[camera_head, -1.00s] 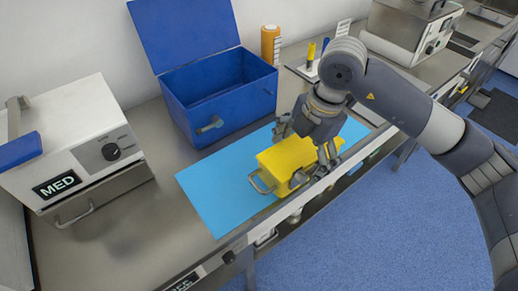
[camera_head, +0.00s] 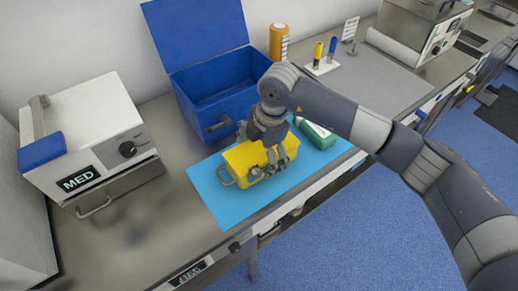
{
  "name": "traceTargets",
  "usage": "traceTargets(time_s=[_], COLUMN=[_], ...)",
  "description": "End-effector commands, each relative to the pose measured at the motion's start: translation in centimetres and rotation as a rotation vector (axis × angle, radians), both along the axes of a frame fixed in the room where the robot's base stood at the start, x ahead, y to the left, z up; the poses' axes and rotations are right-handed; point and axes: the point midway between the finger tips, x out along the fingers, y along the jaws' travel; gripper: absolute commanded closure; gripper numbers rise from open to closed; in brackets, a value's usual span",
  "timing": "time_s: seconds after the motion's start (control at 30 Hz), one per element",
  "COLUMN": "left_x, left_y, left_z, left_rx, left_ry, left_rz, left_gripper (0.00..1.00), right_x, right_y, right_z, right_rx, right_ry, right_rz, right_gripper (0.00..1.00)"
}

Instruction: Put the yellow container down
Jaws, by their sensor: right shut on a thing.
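The yellow container (camera_head: 236,158), a small box with a grey wire handle at its left end, is over the blue mat (camera_head: 217,203). My right gripper (camera_head: 268,168) comes down from above and is shut on the yellow container, its fingers at the box's right part. The container looks level and close to the mat; I cannot tell whether it touches it. My left gripper is not in view.
An open blue box (camera_head: 217,97) stands behind the mat. A green and white bottle (camera_head: 316,134) lies on the mat's right part. A white MED device (camera_head: 92,126) stands at left. An orange cylinder (camera_head: 278,42) and a pen stand (camera_head: 322,66) are behind.

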Motion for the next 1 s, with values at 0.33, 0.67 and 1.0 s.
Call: traceTargets(time_s=[0.33,0.67,1.0], left_x=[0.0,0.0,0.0], left_y=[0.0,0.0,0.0], left_z=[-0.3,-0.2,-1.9], left_rx=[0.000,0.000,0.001], left_ry=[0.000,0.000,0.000], left_rz=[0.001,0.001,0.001], left_gripper=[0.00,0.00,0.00], right_x=[0.0,0.0,-0.1], right_y=[0.0,0.0,-0.7], right_z=[-0.1,-0.1,4.3], right_rx=[0.001,0.001,0.003], right_ry=[-0.001,0.000,-0.007], right_rz=[0.001,0.001,0.001], right_gripper=[0.00,0.00,0.00])
